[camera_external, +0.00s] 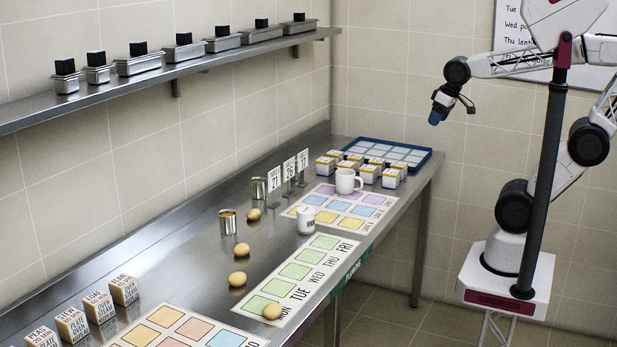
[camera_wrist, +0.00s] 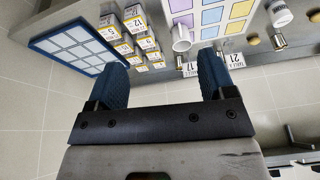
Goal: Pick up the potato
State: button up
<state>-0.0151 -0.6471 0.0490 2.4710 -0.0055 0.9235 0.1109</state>
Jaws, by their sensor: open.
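Several yellow-brown potatoes lie loose on the steel counter. One potato (camera_external: 272,311) is at the near edge of the green weekday sheet, another potato (camera_external: 237,279) is left of that sheet. A third potato (camera_external: 241,249) lies near a tin, and one more potato (camera_external: 253,214) lies further back; in the wrist view a potato (camera_wrist: 253,40) shows at upper right. My gripper (camera_external: 437,112) is raised to the right of the counter's far end, well away from the potatoes. In the wrist view my gripper (camera_wrist: 160,76) has its two blue fingers apart with nothing between them.
Two tins (camera_external: 228,222), a white mug (camera_external: 346,181), a white cup (camera_external: 306,220) and number cards (camera_external: 289,170) stand on the counter. Small labelled boxes (camera_external: 368,174) and a blue tray (camera_external: 415,165) are at the far end. A wall shelf (camera_external: 180,75) holds metal pans.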

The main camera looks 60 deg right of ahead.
jog(key=w+a+r+m, duration=0.2)
jog(key=w+r, duration=0.3)
jog(key=w, duration=0.1)
jog(key=m+g, duration=0.4)
jog(key=m, duration=1.5)
send_over(253, 210)
notch_tip(253, 210, down, 28)
jog(key=shift+s+d+r, duration=0.1)
jog(key=shift+s+r, duration=0.05)
jog(key=shift+r, duration=0.05)
jog(key=shift+a+f, duration=0.2)
jog(key=shift+f, duration=0.05)
jog(key=shift+f, duration=1.25)
jog(key=shift+f, duration=0.1)
